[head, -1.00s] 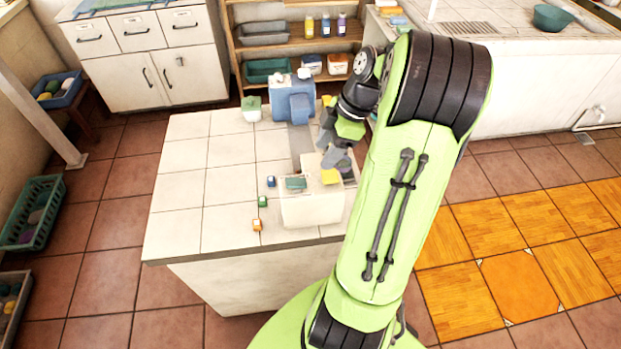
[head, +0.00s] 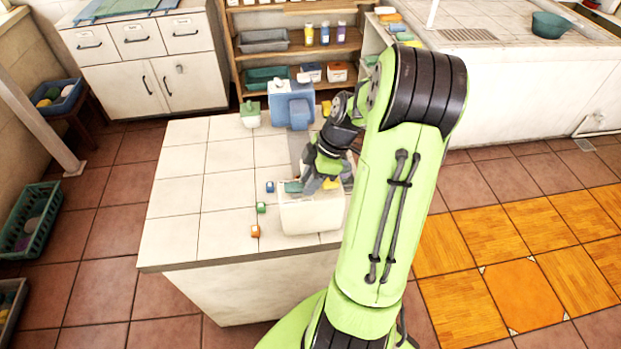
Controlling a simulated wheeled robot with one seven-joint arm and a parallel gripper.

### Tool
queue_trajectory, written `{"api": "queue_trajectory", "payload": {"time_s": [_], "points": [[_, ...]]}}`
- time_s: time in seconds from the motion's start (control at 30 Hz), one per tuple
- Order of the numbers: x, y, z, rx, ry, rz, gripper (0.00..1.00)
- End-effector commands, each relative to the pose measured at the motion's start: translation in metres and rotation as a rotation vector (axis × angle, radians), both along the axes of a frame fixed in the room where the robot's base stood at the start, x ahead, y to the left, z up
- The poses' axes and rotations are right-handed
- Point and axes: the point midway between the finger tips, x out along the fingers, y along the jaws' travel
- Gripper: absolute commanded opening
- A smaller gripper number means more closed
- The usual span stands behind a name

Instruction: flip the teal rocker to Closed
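The teal rocker (head: 293,187) sits on the top left of a white box (head: 312,216) on the tiled counter. A yellow piece (head: 331,184) sits on the same box top, to the right. My gripper (head: 312,187) is low over the box, its grey fingers just right of the teal rocker and partly in front of the box top. I cannot tell whether it touches the rocker. The fingers overlap in this view, so their opening is unclear. Any label and the rocker's tilt are too small to read.
Small blue (head: 269,187), green (head: 261,208) and orange (head: 255,231) blocks lie left of the box. A blue dispenser-like object (head: 291,104) and a green-topped white container (head: 250,114) stand at the counter's back. The counter's left side (head: 190,200) is clear.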

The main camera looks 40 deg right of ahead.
Motion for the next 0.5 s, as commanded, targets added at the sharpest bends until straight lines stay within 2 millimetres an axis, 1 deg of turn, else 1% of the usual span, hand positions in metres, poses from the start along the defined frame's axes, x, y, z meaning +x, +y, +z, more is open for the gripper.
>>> {"api": "queue_trajectory", "payload": {"time_s": [0.03,0.1,0.27,0.5], "points": [[0.0002,-0.0001,0.0002,-0.001,-0.001,0.000,0.09],[0.0002,-0.0001,0.0003,-0.001,-0.001,0.000,0.00],[0.0015,0.0013,0.0005,-0.028,0.017,0.005,0.00],[0.0064,0.0078,0.0064,-0.199,0.128,0.009,0.00]]}}
